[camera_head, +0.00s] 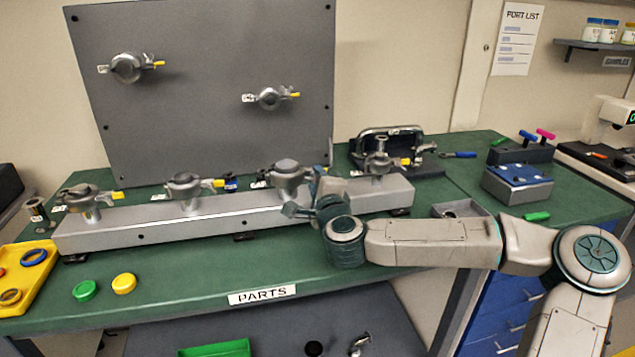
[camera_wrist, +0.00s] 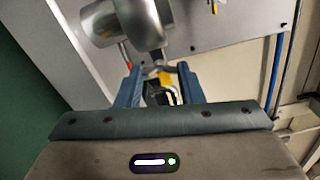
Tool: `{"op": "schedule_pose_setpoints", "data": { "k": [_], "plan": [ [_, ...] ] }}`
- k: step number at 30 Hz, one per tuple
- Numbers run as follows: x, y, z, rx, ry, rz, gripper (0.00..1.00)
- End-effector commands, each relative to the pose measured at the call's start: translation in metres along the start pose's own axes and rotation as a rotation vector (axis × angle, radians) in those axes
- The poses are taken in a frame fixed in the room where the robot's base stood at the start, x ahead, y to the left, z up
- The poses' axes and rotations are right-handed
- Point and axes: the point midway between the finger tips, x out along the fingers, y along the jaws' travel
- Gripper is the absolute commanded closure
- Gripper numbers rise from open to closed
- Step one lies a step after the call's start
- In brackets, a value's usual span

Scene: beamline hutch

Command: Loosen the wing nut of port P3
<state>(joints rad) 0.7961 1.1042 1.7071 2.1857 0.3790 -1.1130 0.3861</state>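A grey rail (camera_head: 215,219) on the green bench carries several metal clamped ports, most with a yellow-tipped wing nut. My gripper (camera_head: 308,196) is beside the third port from the left (camera_head: 287,177) and hides its right side; its label is too small to read. In the wrist view, the blue fingers of my gripper (camera_wrist: 158,78) stand apart. The metal port body (camera_wrist: 145,25) lies just beyond the fingers.
A grey upright panel (camera_head: 205,110) behind the rail bears two more clamped ports. A yellow tray (camera_head: 32,290) and green and yellow caps (camera_head: 85,290) lie front left. A small open grey box (camera_head: 462,209) and a blue-topped block (camera_head: 517,183) are to the right.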

Motion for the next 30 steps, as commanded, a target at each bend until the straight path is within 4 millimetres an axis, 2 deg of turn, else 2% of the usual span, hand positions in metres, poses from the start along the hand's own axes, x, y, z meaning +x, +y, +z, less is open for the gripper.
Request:
{"op": "schedule_pose_setpoints", "data": {
  "k": [15,23,24,26,30],
  "plan": [
    [-0.0004,-0.0003,0.0011,-0.117,-0.001,0.001,0.89],
    [-0.0003,0.0005,0.0011,-0.120,-0.002,0.001,0.89],
    [-0.0003,0.0005,0.0011,-0.120,-0.002,0.001,0.61],
    [-0.0003,0.0005,0.0010,-0.119,-0.002,0.001,0.44],
    [-0.0003,0.0003,0.0006,-0.119,-0.001,0.001,0.44]
  ]
}}
